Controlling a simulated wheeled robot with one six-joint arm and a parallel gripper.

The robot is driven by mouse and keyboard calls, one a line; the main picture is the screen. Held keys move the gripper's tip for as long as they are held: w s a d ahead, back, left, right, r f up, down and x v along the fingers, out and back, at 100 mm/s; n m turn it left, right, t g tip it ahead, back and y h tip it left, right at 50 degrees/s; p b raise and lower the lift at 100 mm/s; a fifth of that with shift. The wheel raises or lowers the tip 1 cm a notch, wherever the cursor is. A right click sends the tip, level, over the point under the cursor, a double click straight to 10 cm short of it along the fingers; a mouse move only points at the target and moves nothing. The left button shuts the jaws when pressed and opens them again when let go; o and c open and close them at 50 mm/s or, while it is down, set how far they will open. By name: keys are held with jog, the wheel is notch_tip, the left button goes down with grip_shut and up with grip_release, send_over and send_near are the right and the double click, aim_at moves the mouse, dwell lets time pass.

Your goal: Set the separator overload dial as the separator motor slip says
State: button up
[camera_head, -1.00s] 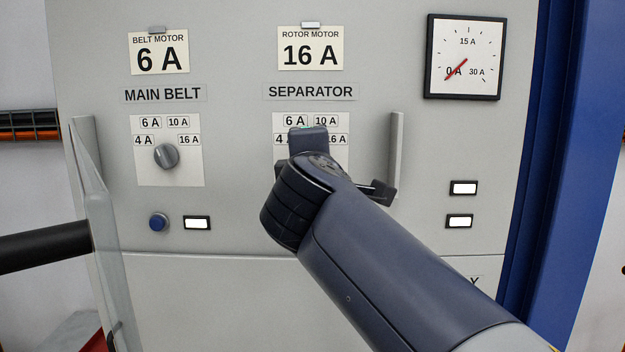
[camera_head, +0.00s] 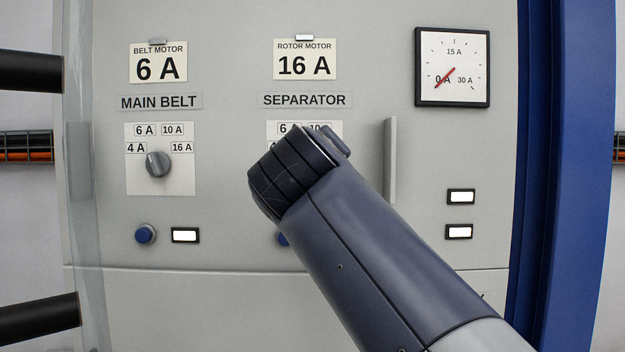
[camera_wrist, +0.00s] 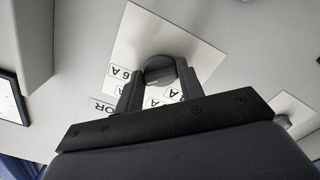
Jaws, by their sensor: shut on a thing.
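The separator dial (camera_wrist: 160,68) is a grey round knob on a white scale plate (camera_wrist: 150,30), seen upside down in the wrist view. My gripper (camera_wrist: 158,76) has a finger on each side of the knob and is shut on it. In the head view my arm hides the knob, my fingers and most of the plate (camera_head: 274,127), so I cannot tell the setting. Above the SEPARATOR label (camera_head: 304,100) hangs a slip (camera_head: 305,60) reading ROTOR MOTOR 16 A. No slip worded "separator motor" shows.
The main belt dial (camera_head: 158,164) stands to the left, under a BELT MOTOR 6 A slip (camera_head: 158,62). A vertical handle (camera_head: 390,160) juts out right of the separator plate. A meter (camera_head: 452,67) reads near 0 A. A clear door panel (camera_head: 82,200) stands at the left.

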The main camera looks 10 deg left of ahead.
jog(key=shift+f+m+b, duration=0.15)
jog(key=shift+m+b, duration=0.4)
jog(key=shift+m, duration=0.65)
jog(key=o, duration=1)
jog(key=b+v, duration=0.2)
jog(key=v, duration=0.8)
jog(key=shift+s+d, duration=0.15)
jog(key=shift+s, duration=0.2)
jog(key=p+x, duration=0.2)
jog(key=x, duration=0.9)
jog(key=shift+s, duration=0.1)
